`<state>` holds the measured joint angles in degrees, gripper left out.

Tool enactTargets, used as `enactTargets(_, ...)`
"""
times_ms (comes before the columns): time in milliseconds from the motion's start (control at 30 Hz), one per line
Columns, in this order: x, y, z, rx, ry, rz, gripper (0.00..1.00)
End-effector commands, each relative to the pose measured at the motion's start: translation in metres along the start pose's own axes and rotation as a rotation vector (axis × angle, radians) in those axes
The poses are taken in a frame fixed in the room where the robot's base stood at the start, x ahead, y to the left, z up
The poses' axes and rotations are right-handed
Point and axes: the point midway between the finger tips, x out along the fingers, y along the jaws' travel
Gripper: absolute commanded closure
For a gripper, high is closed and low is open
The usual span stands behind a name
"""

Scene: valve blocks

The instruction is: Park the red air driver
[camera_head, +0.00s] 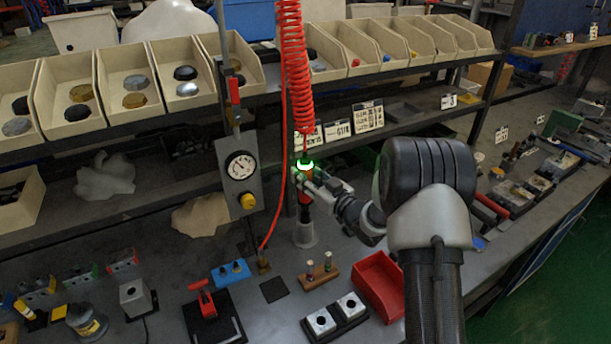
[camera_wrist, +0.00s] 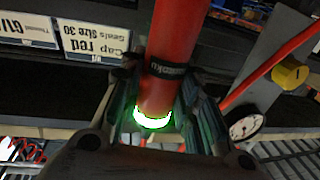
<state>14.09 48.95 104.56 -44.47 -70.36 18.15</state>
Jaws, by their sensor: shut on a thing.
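The red air driver (camera_head: 305,199) hangs upright in the head view, below a coiled red hose (camera_head: 294,60), with a glowing green ring near its top. My gripper (camera_head: 308,178) is shut on its body from the right. In the wrist view, the red driver (camera_wrist: 178,45) runs between my gripper's fingers (camera_wrist: 155,105), with the glowing ring near them. A grey holder cup (camera_head: 305,236) stands on the bench directly under the driver. The driver's lower end meets the cup's mouth in the picture; I cannot tell whether it is inside.
A gauge panel (camera_head: 240,178) on a post stands left of the driver. A red tray (camera_head: 379,285), a wooden block with pegs (camera_head: 319,274) and a black base with two metal blocks (camera_head: 334,318) lie in front. Parts bins (camera_head: 130,85) line the shelf behind.

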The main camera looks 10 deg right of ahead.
Motion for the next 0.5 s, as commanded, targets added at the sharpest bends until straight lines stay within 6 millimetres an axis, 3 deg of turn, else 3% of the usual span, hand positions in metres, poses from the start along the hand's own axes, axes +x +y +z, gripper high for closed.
enactTargets(500,0.001,0.001,0.01,-0.002,0.006,0.0,1.0)
